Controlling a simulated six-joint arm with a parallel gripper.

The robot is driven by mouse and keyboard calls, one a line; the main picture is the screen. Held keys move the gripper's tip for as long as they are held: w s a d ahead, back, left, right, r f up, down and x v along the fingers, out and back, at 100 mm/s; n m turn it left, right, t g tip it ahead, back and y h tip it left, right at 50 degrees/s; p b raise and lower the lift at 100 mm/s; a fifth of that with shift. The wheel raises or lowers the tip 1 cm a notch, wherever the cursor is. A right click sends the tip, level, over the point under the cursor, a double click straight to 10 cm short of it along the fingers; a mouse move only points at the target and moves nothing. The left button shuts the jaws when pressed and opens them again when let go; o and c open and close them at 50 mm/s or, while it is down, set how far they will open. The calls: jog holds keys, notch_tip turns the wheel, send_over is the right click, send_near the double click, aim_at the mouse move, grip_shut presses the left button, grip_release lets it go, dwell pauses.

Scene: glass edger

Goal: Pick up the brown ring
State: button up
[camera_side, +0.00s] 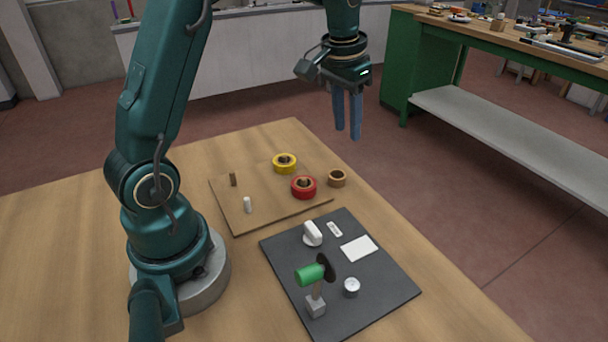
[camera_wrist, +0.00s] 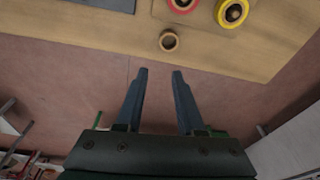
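The brown ring (camera_side: 337,178) lies on the wooden table just off the right edge of the thin wooden board, beside the red ring. In the wrist view the brown ring (camera_wrist: 168,41) is ahead of my fingertips, near the table edge, with its hole facing the camera. My gripper (camera_side: 347,136) hangs in the air above and beyond the ring, fingers pointing down. In the wrist view my gripper (camera_wrist: 160,72) has its two fingers apart with nothing between them.
The red ring (camera_side: 303,187) and yellow ring (camera_side: 285,163) are on the wooden board (camera_side: 240,220), with a brown peg (camera_side: 233,179) and white peg (camera_side: 248,205). A green workbench (camera_side: 450,60) stands behind.

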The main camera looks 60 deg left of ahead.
jog(key=a+f, duration=0.1)
jog(key=f, duration=0.1)
jog(key=a+f+g, duration=0.1)
jog(key=f, duration=0.2)
jog(key=a+f+n+g, duration=0.1)
jog(key=f, duration=0.1)
jog(key=shift+a+f+h, duration=0.2)
jog(key=shift+h, duration=0.1)
jog(key=shift+a+f, duration=0.1)
jog(key=shift+f, duration=2.6)
grip_shut()
